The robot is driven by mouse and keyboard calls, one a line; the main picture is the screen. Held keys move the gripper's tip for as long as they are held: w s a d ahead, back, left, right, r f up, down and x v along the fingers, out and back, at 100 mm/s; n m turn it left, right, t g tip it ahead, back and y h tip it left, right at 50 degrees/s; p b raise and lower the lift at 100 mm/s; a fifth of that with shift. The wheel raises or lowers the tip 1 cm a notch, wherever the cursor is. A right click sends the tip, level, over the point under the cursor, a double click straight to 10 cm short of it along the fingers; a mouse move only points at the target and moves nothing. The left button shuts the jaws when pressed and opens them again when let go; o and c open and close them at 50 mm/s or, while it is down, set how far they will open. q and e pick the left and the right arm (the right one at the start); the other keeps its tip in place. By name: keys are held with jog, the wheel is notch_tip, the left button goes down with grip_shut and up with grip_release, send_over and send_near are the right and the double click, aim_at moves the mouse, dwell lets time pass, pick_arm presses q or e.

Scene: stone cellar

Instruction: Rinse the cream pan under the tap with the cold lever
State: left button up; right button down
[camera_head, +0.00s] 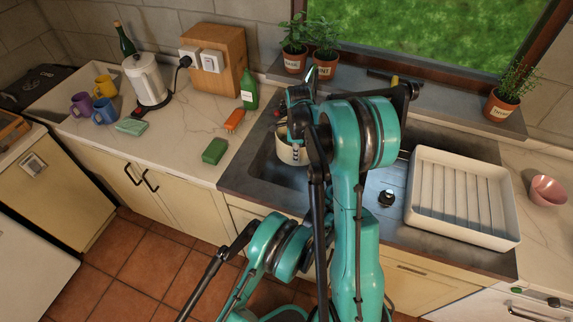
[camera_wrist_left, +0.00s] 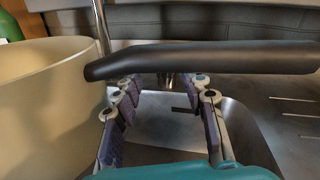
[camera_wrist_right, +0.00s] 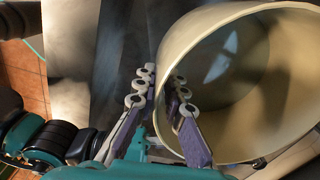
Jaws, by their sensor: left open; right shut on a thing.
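The cream pan (camera_head: 289,154) is over the left part of the dark sink (camera_head: 262,170), partly hidden by my arms. My right gripper (camera_wrist_right: 160,88) is shut on the pan's wall, one finger inside the rim and one outside. The right wrist view looks into the pan (camera_wrist_right: 262,85); I cannot tell whether the sheen inside is water. My left gripper (camera_wrist_left: 165,90) is open beside the pan (camera_wrist_left: 45,105). A thin metal upright (camera_wrist_left: 101,28) rises behind. The cold lever is not clearly visible.
A white drying rack (camera_head: 425,200) stands right of the basin, with a pink bowl (camera_head: 547,190) beyond. Left of the sink are a green sponge (camera_head: 214,151), an orange brush (camera_head: 234,120) and a green bottle (camera_head: 250,88). Potted plants (camera_head: 502,108) line the sill.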

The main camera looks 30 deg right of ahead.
jog(key=shift+s, duration=0.1)
pick_arm(q)
jog(key=s+a+n+g+y, duration=0.25)
jog(key=s+a+n, duration=0.3)
jog(key=n, duration=0.75)
jog(key=s+a+n+g+y, duration=0.3)
jog(key=a+n, duration=0.4)
jog(key=n, duration=0.7)
jog(key=w+a+r+n, duration=0.1)
jog(key=a+r+n, duration=0.1)
jog(key=a, duration=0.4)
jog(key=w+a+r+n, duration=0.1)
jog(key=a+r+n, duration=0.1)
jog(key=a+r, duration=0.2)
jog(key=a, duration=0.2)
jog(key=shift+w+a+r+g, duration=0.35)
jog(key=shift+a, duration=0.05)
